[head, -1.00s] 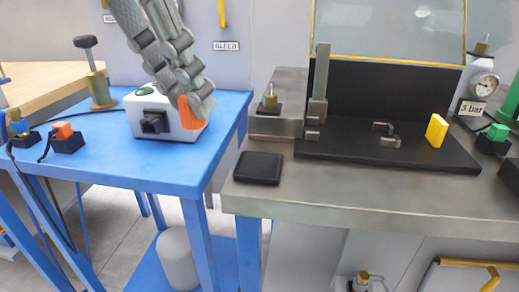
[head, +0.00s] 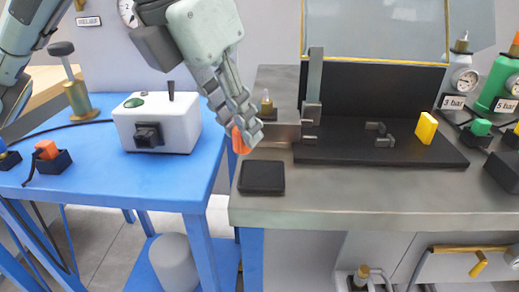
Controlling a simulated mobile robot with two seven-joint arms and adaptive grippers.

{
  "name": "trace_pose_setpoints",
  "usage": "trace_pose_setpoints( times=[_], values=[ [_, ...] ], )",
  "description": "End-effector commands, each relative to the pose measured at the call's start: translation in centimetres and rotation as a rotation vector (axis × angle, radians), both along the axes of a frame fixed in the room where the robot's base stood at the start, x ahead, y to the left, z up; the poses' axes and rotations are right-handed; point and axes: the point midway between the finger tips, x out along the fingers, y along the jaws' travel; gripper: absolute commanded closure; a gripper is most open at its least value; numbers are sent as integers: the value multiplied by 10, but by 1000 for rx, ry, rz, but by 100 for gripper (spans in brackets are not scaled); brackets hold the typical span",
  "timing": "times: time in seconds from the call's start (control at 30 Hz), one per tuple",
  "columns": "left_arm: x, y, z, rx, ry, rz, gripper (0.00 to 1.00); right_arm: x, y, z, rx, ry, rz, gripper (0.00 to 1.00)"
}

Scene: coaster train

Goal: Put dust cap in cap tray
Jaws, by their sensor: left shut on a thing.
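My left gripper (head: 245,134) is shut on the orange dust cap (head: 238,141). Its fingers cover part of the cap, which hangs in the air near the gap between the blue table and the steel bench. The cap tray, a flat black square with a low rim (head: 262,191), lies at the front left of the steel bench. The cap shows above and slightly left of the tray in the picture, apart from it. My right gripper is not in view.
A white box (head: 178,134) with a black socket stands on the blue table (head: 95,180). Another orange-topped piece (head: 46,150) sits in a black holder at left. A black fixture plate (head: 350,150) with a yellow block (head: 426,128) lies right of the tray on the steel bench (head: 370,200).

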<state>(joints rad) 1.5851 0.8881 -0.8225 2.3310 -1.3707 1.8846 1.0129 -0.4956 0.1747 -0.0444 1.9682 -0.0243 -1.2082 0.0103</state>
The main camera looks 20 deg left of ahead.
Motion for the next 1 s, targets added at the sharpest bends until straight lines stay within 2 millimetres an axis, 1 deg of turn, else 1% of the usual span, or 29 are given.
trace_pose_setpoints(
  times=[0.03, 0.1, 0.2, 0.3, 0.37, 0.6, 0.63, 0.77, 1.0],
  values=[
    [9, -5, -6, 0, 5, -1, 95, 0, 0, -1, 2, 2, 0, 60],
    [20, -10, -13, 0, 3, 0, 95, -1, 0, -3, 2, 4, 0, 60],
    [30, -14, -19, 0, 1, 0, 95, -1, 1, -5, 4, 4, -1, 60],
    [35, -15, -23, 1, 0, 0, 95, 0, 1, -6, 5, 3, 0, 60],
    [35, -16, -27, 0, 0, 0, 95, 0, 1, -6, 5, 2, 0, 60],
    [34, -15, -59, 1, 3, 1, 95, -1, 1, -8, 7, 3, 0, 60],
    [34, -15, -62, 0, 1, 0, 95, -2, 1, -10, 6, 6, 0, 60],
    [35, -16, -63, -1, -2, 0, 95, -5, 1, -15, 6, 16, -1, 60],
    [35, -16, -64, -1, -2, 0, 95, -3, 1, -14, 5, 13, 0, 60]
  ],
)
